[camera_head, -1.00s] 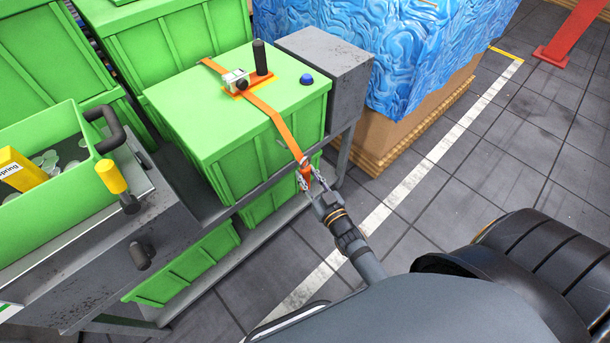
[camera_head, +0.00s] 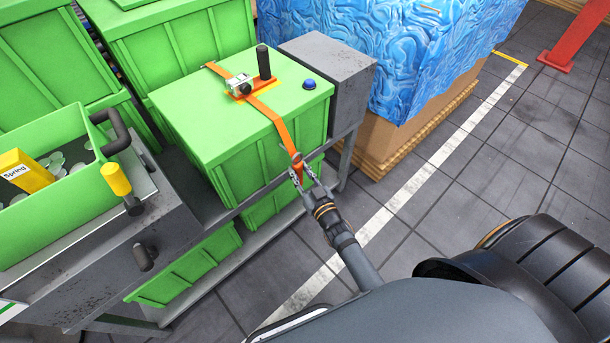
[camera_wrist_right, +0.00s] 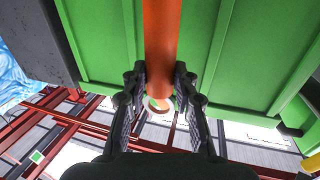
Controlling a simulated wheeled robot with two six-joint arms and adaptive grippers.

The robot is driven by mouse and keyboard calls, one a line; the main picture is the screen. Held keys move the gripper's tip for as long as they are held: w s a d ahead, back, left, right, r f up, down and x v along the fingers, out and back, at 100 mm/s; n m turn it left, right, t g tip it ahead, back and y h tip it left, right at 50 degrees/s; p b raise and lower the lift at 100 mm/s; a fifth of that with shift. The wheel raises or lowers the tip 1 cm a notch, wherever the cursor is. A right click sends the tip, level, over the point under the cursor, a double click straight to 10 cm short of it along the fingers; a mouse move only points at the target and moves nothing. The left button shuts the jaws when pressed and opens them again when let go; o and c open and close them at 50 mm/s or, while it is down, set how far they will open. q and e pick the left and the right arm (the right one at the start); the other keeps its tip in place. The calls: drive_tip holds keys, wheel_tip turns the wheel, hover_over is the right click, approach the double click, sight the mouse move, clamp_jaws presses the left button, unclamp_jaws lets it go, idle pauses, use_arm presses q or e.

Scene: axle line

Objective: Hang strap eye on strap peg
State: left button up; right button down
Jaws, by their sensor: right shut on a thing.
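The orange strap (camera_head: 267,110) runs across the lid of the green crate (camera_head: 230,145) and over its front edge. Its hanging end is at my right gripper (camera_head: 305,184), which is shut on it in front of the crate. In the right wrist view the strap (camera_wrist_right: 161,45) comes down between the fingers of the right gripper (camera_wrist_right: 160,90), and the pale ring of the strap eye (camera_wrist_right: 158,103) shows at its end. I cannot make out the strap peg for certain; the fingers may cover it. My left gripper is not in view.
A ratchet buckle (camera_head: 238,84), a black upright handle (camera_head: 264,62) and a blue button (camera_head: 309,83) are on the crate lid. A grey block (camera_head: 345,75) stands beside the crate. An open green bin (camera_head: 60,150) stands at left.

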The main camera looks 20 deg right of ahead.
drive_tip(key=shift+w+a+f+b, duration=0.2)
drive_tip(key=shift+w+a, duration=0.1)
drive_tip(key=shift+w, duration=0.55)
drive_tip(key=shift+w+a+f+b, duration=0.15)
drive_tip(key=shift+w+a+f, duration=0.15)
drive_tip(key=shift+w, duration=0.6)
drive_tip(key=shift+w+a+f+b, duration=0.2)
drive_tip(key=shift+w+a, duration=0.15)
drive_tip(key=shift+w, duration=0.5)
drive_tip(key=c, duration=1)
unclamp_jaws()
drive_tip(key=shift+s, duration=0.1)
drive_tip(key=shift+s+d+r+p, duration=0.1)
drive_tip(key=shift+s+d+p, duration=0.2)
drive_tip(key=shift+s, duration=0.25)
drive_tip(key=shift+s+d+p, duration=0.15)
drive_tip(key=shift+s+p, duration=0.1)
drive_tip(key=shift+s, duration=0.25)
drive_tip(key=s+d, duration=0.1)
drive_tip(key=s, duration=0.1)
drive_tip(key=s+p, duration=0.1)
drive_tip(key=s, duration=0.1)
drive_tip(key=s+d+p, duration=0.1)
drive_tip(key=s, duration=0.2)
drive_tip(key=shift+s+d, duration=0.1)
drive_tip(key=shift+d, duration=0.2)
